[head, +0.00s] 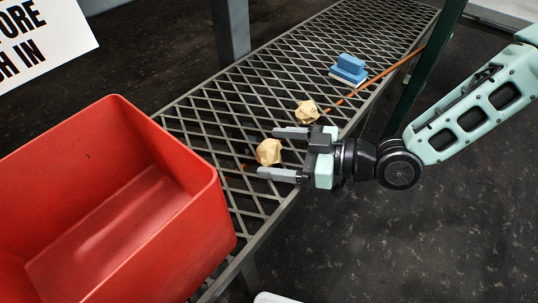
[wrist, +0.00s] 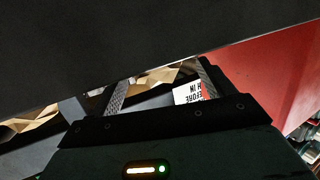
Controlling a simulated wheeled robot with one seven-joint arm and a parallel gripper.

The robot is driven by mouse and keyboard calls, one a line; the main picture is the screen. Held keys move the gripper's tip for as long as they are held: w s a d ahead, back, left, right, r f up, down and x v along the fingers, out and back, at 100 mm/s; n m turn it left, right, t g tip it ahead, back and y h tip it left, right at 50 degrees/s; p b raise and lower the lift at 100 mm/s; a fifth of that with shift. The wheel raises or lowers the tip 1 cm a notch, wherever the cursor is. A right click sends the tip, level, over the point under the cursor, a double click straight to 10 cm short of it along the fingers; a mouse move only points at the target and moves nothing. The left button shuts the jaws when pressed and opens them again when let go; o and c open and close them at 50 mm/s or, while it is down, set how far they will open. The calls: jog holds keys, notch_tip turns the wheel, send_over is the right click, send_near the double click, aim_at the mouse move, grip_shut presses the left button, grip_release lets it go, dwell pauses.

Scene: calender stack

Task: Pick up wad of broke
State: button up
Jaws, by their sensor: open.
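One tan, crumpled wad of broke (head: 269,152) sits on the metal grating, at the tips of my gripper (head: 267,153). The gripper is open, its two grey fingers pointing left, one on each side of this wad, with gaps showing. In the wrist view this wad (wrist: 158,76) shows partly between the fingers, its upper part cut off by a dark shape. A second tan wad (head: 307,112) lies on the grating just beyond the far finger. It also seems to show at the left of the wrist view (wrist: 30,122).
A blue block-like object (head: 349,68) and an orange strip (head: 385,72) lie farther along the grating. A dark green post (head: 425,75) rises behind my arm.

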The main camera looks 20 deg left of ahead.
aim_at(260, 149)
jog(key=a, duration=0.1)
jog(key=a+b, duration=0.1)
jog(key=a, duration=0.2)
jog(key=shift+f, duration=0.3)
jog(key=c, duration=1.1)
jog(key=shift+o, duration=0.2)
